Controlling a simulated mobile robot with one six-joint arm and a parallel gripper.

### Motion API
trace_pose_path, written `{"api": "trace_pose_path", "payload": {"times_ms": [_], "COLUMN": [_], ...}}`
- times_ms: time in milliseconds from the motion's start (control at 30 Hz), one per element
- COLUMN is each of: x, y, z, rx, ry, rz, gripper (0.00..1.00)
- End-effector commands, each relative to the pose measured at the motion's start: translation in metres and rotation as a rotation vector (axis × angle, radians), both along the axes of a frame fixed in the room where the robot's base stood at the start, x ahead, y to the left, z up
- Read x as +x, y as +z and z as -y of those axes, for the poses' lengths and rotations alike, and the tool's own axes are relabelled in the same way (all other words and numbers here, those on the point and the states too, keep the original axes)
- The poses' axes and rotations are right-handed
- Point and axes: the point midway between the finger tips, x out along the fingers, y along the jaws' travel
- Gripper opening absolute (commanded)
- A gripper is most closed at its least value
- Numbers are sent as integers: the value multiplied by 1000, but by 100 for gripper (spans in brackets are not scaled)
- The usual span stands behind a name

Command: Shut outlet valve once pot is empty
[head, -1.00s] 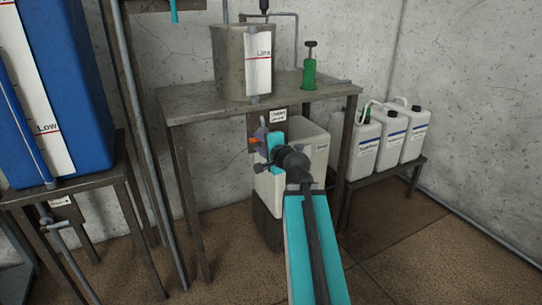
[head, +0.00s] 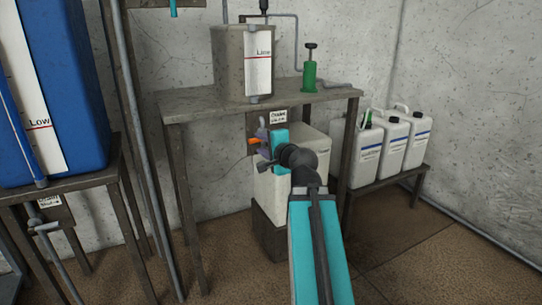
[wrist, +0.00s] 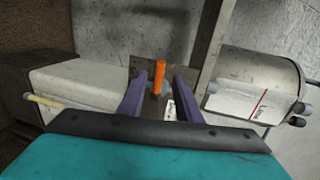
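The grey pot labelled "Lime" (head: 228,62) stands on the bench. Its white gauge strip with a red line faces me; I cannot read a liquid level. It also shows at the right of the wrist view (wrist: 265,68). The orange valve handle (wrist: 158,80) lies between my gripper's (wrist: 159,74) two purple fingers, with visible gaps on both sides. The handle (head: 253,140) also shows below the bench top in the head view, beside my gripper (head: 262,134). My gripper is open around the handle, not clamped on it.
A pale container (head: 280,185) stands below the bench (head: 185,110), close to my arm. A green hand pump (head: 310,76) stands on the bench. White jugs (head: 393,140) stand on a low stand at right. A blue tank (head: 75,80) is at left.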

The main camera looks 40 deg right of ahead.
Motion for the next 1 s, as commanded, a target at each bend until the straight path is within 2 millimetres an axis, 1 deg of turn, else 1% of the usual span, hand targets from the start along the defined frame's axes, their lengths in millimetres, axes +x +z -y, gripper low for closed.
{"api": "trace_pose_path", "payload": {"times_ms": [33, 467, 833, 1000], "x": [-1, -12, -39, -48], "y": [-3, -2, 3, 5], "z": [0, -2, -7, -7], "rx": [0, -1, -2, -1], "ry": [-1, -5, -4, -4], "rz": [2, 0, -1, -2], "gripper": [32, 32, 32, 32]}}
